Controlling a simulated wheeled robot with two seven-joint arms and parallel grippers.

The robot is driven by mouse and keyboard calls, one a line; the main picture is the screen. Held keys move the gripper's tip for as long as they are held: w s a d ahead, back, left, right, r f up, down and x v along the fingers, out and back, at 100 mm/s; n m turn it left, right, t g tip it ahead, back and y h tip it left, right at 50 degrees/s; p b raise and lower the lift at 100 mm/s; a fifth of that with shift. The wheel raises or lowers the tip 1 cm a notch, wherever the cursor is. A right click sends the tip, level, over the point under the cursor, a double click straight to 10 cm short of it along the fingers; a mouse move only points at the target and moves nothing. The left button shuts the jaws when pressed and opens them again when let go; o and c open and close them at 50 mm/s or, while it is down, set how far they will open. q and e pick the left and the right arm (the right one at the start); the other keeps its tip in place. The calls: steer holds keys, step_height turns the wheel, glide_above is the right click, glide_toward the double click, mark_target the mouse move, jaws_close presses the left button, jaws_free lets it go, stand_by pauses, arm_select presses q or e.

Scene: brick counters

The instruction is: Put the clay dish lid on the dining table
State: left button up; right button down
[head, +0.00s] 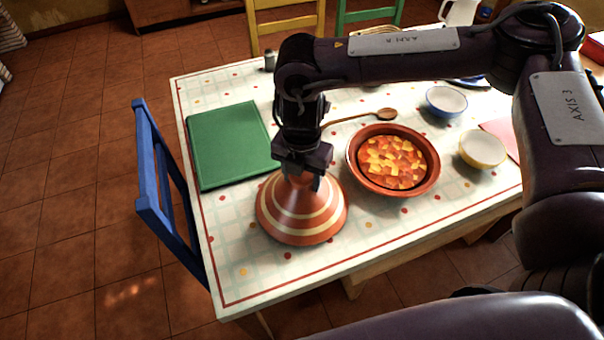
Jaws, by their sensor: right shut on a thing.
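The clay dish lid (302,212) is a terracotta cone with cream bands. It is upright at the near left part of the dining table (262,262), on or just above the cloth; I cannot tell if it touches. My right gripper (304,176) points down and is shut on the lid's top, which the fingers hide. The clay dish (432,185), full of orange and yellow pieces, stands uncovered just right of the lid. My left gripper is not in view.
A green board (230,145) lies behind and left of the lid. A wooden spoon (358,116), a blue bowl (446,102) and a yellow bowl (483,150) are farther right. A blue chair (152,185) stands at the left edge. Clear cloth lies in front of the lid.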

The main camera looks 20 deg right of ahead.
stand_by(0.3)
steer(key=c, duration=0.6)
jaws_free()
steer(key=shift+f, duration=0.15)
step_height(320, 180, up, 12)
steer(key=shift+s+r+p, duration=0.1)
steer(key=shift+r+p, duration=0.05)
steer(key=shift+p, duration=0.2)
